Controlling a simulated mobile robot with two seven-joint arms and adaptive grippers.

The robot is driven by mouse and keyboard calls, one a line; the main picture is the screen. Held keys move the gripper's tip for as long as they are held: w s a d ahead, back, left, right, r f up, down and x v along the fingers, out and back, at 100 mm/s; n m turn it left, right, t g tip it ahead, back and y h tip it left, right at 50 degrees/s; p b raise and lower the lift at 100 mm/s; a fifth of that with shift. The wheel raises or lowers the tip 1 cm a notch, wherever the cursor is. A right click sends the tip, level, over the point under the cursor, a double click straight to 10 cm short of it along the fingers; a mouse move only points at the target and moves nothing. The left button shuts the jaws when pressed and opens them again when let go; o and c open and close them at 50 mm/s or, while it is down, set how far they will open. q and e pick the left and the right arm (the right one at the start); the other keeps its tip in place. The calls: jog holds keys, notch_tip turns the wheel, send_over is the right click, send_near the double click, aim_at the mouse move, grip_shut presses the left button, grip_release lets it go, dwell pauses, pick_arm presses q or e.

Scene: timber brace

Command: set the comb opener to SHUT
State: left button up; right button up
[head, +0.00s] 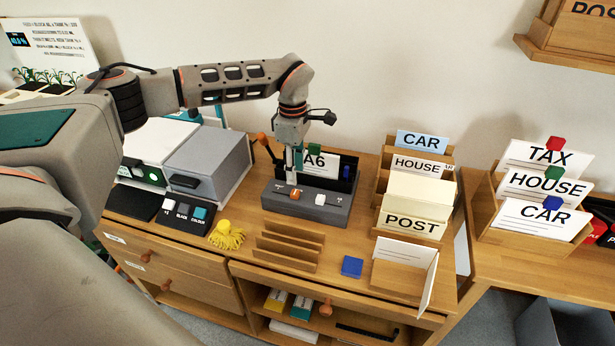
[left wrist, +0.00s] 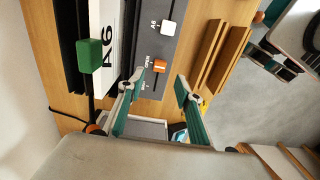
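The comb opener is the grey machine (head: 335,213) on the desk, with a card marked A6 (head: 322,162) upright at its back. On its top are an orange slider knob (head: 294,195) and a white slider knob (head: 320,199). In the left wrist view the orange knob (left wrist: 160,66) sits in a slot beside the word OPEN; the slot's other label is not readable. My left gripper (head: 290,176) points down over the machine's left part. Its fingers (left wrist: 157,86) are apart, with the orange knob just beyond and between their tips, not visibly touched. My right gripper is not in view.
A lever with an orange handle (head: 264,141) stands left of the machine. Grey box (head: 208,164) and button panel (head: 183,214) are further left. Card holders (head: 412,205) stand right.

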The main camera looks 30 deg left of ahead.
aim_at(294, 192)
pick_arm(q)
jog(key=shift+a, duration=0.2)
jog(key=f, duration=0.3)
jog(key=shift+s, duration=0.2)
notch_tip(294, 192, down, 4)
jog(key=shift+r, duration=0.25)
jog(key=shift+w+f+b, duration=0.1)
jog(key=shift+f+b, duration=0.2)
jog(key=shift+f, duration=0.15)
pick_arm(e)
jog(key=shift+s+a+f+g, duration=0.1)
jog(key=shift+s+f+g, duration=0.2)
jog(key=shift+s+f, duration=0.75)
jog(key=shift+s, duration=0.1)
pick_arm(q)
grip_shut()
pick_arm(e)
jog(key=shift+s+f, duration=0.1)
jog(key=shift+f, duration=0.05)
